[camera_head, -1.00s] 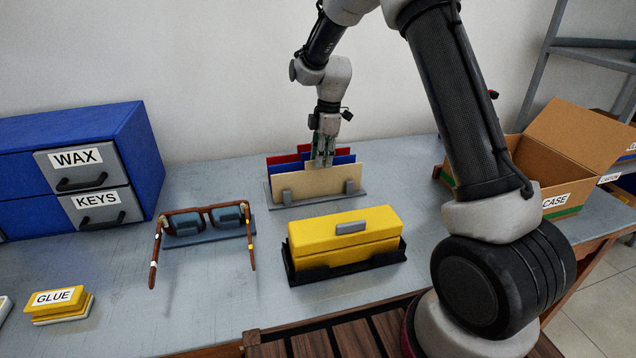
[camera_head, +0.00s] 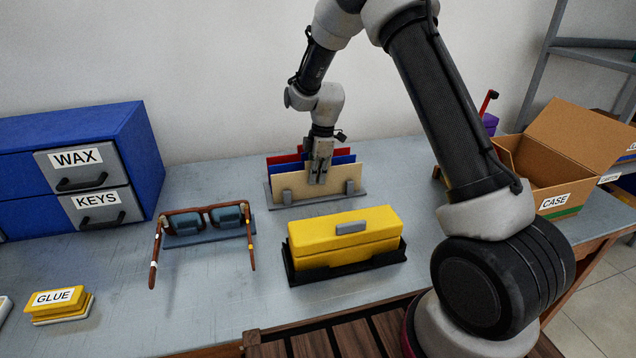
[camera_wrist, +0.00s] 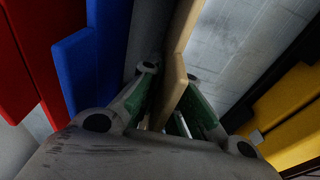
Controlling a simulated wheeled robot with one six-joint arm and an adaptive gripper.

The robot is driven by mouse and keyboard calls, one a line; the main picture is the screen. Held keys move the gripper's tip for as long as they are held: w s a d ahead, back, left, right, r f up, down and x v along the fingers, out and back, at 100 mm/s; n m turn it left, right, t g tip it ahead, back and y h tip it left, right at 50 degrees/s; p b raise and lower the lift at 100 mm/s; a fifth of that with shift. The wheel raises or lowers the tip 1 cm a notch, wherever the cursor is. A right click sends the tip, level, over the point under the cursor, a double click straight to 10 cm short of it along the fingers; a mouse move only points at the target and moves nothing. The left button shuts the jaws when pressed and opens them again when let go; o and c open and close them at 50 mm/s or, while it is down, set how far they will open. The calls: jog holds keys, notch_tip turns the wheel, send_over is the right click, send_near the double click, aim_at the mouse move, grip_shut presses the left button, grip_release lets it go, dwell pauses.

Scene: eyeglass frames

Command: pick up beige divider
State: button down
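The beige divider (camera_head: 287,185) stands upright in the front of a grey rack (camera_head: 318,199), before a blue and a red divider. My gripper (camera_head: 318,180) points down at its top edge, near the middle of its length. In the wrist view, the beige divider (camera_wrist: 180,42) passes between my two green-padded fingers (camera_wrist: 174,98). The fingers are spread around it, one on each side. Whether either pad touches it is hard to tell.
The blue divider (camera_wrist: 85,62) and red divider (camera_wrist: 30,62) are close on the left in the wrist view. A yellow case (camera_head: 345,240) in a black tray stands in front of the rack. Eyeglasses (camera_head: 205,217) stand to the left, and an open cardboard box (camera_head: 565,165) is to the right.

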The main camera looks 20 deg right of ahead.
notch_tip(320, 180, up, 10)
jog(key=shift+f, duration=0.1)
dwell(0.5)
